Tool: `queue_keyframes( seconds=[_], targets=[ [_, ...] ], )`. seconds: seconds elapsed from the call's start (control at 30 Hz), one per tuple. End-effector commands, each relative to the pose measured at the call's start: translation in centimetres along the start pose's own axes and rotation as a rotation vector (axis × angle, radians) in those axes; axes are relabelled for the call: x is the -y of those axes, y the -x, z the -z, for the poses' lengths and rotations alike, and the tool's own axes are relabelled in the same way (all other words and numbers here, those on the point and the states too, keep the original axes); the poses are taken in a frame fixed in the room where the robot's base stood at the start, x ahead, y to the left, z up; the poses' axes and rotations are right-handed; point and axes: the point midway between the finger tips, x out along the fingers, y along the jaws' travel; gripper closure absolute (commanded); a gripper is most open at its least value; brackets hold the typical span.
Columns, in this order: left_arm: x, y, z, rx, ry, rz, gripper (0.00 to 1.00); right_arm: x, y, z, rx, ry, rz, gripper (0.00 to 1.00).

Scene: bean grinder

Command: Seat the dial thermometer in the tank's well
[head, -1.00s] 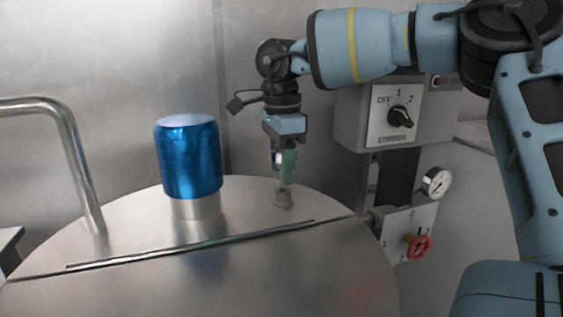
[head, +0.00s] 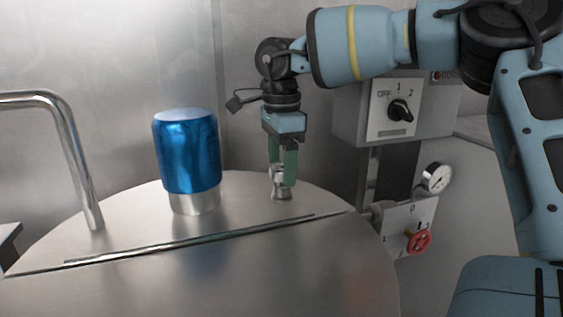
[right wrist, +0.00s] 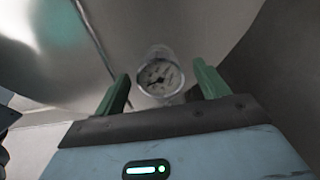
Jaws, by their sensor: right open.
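The dial thermometer shows in the right wrist view (right wrist: 158,78) with its round white face between the fingers, clear of both. In the head view the small thermometer (head: 278,178) sits low, at the top of the short metal well (head: 281,194) on the tank lid (head: 250,206). My right gripper (head: 281,174) points down above the well, its green fingers open around the thermometer. The stem is hidden, and I cannot tell how deep it sits. My left gripper is not in view.
A blue-capped post (head: 187,150) stands on the lid left of the well. A bent metal pipe (head: 72,140) is farther left. A switch box (head: 395,112), pressure gauge (head: 436,178) and red valve handle (head: 419,242) are to the right.

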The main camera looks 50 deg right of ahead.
Motion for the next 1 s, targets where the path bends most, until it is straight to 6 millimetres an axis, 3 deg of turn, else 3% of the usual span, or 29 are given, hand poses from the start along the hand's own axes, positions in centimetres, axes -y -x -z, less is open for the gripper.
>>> queue_keyframes(
  seconds=[0.3,0.5,0.7,1.0],
  targets=[
    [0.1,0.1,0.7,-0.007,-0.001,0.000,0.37,0.0,0.0,0.0,-0.001,0.000,-0.001,0.27],
    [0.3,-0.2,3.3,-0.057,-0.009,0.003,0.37,0.1,3.9,0.0,0.000,-0.002,0.004,0.27],
    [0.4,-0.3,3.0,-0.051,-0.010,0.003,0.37,0.0,6.7,0.0,-0.001,0.000,0.002,0.27],
    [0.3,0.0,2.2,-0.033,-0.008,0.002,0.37,0.0,7.8,0.0,0.000,0.000,0.000,0.27]
  ],
)
